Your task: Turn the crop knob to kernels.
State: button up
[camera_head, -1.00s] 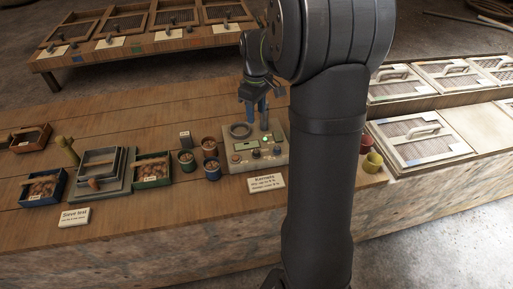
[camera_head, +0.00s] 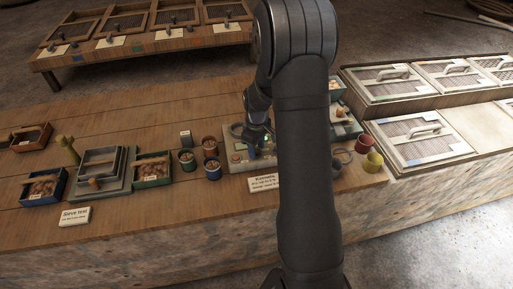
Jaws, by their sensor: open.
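The beige device (camera_head: 236,163) with the knobs stands on the wooden bench, partly hidden behind my arm. An orange-red knob or button shows on its left front. A white card (camera_head: 264,183) headed with a word like "Kernels" lies in front of it. My gripper (camera_head: 254,150) is open and low over the device's front controls, fingers pointing down. The crop knob itself is hidden or too small to make out at the fingers, so I cannot tell whether they touch it or where it points.
Small cups of grain (camera_head: 211,147) stand close left of the device. A green tray (camera_head: 152,171) and a grey sieve box (camera_head: 100,173) are farther left. Red and yellow cups (camera_head: 373,161) and framed screens (camera_head: 420,143) lie to the right of my arm.

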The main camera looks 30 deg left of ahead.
jog(key=shift+f, duration=0.25)
grip_shut()
jog(key=m, duration=0.5)
jog(key=shift+m, duration=0.4)
jog(key=m, duration=0.5)
jog(key=shift+m, duration=0.4)
